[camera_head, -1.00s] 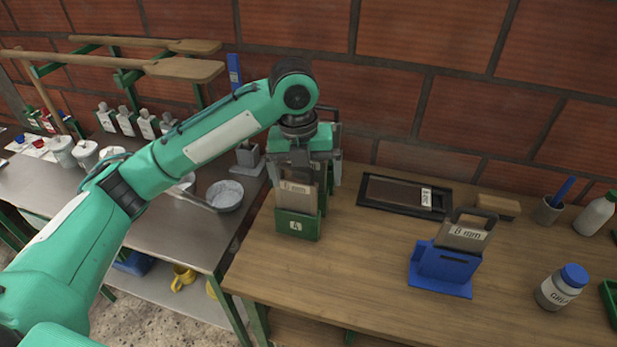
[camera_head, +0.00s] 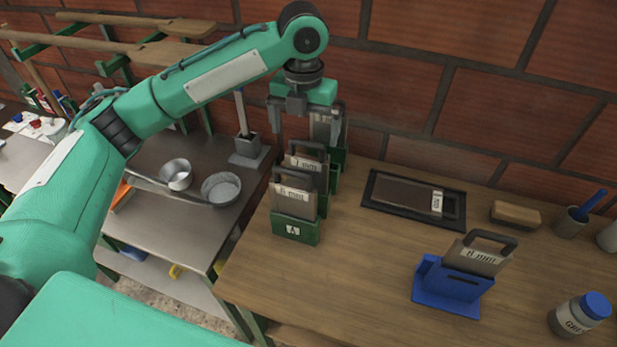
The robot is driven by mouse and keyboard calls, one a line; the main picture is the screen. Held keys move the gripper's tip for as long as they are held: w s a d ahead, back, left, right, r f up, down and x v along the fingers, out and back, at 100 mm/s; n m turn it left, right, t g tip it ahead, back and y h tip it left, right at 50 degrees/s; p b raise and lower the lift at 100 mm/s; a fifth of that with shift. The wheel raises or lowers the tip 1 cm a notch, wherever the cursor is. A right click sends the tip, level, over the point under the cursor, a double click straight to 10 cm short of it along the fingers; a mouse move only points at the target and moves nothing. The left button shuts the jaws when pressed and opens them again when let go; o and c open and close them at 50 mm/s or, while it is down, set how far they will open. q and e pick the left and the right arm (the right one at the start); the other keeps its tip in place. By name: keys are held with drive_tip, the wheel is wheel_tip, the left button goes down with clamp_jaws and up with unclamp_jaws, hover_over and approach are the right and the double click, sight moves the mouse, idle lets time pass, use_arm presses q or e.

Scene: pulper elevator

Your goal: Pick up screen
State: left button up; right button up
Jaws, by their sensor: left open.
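My left gripper (camera_head: 305,125) is open and points down above the back of the row of screens. Its fingers hang apart near the rear of the green holder. A screen labelled 6 mm (camera_head: 292,199) stands upright in the green holder marked A (camera_head: 296,231). A screen labelled 7 mm (camera_head: 306,165) stands behind it, and a further screen is partly hidden under the gripper. A screen labelled 8 mm (camera_head: 481,255) stands tilted in a blue holder (camera_head: 445,290) at the right. A dark screen (camera_head: 403,194) lies flat in a black tray (camera_head: 452,218). My right gripper is not in view.
A grease jar (camera_head: 578,315), a wooden block (camera_head: 515,214) and a cup with a blue-handled tool (camera_head: 572,223) stand at the right. Metal bowls (camera_head: 221,189) sit on the left bench. The wooden table's front middle (camera_head: 350,280) is clear. A brick wall closes the back.

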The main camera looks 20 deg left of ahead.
sight(306, 159)
use_arm(q)
wheel_tip(306, 159, down, 4)
drive_tip(key=shift+r, duration=0.1)
drive_tip(key=shift+f, duration=0.25)
drive_tip(key=f+p, duration=0.1)
drive_tip(key=f, duration=0.1)
drive_tip(key=f+p, duration=0.1)
drive_tip(key=f, duration=0.1)
drive_tip(key=shift+w+d+f, duration=0.1)
drive_tip(key=shift+w, duration=0.1)
drive_tip(key=shift+f, duration=0.5)
drive_tip(key=c, duration=1.3)
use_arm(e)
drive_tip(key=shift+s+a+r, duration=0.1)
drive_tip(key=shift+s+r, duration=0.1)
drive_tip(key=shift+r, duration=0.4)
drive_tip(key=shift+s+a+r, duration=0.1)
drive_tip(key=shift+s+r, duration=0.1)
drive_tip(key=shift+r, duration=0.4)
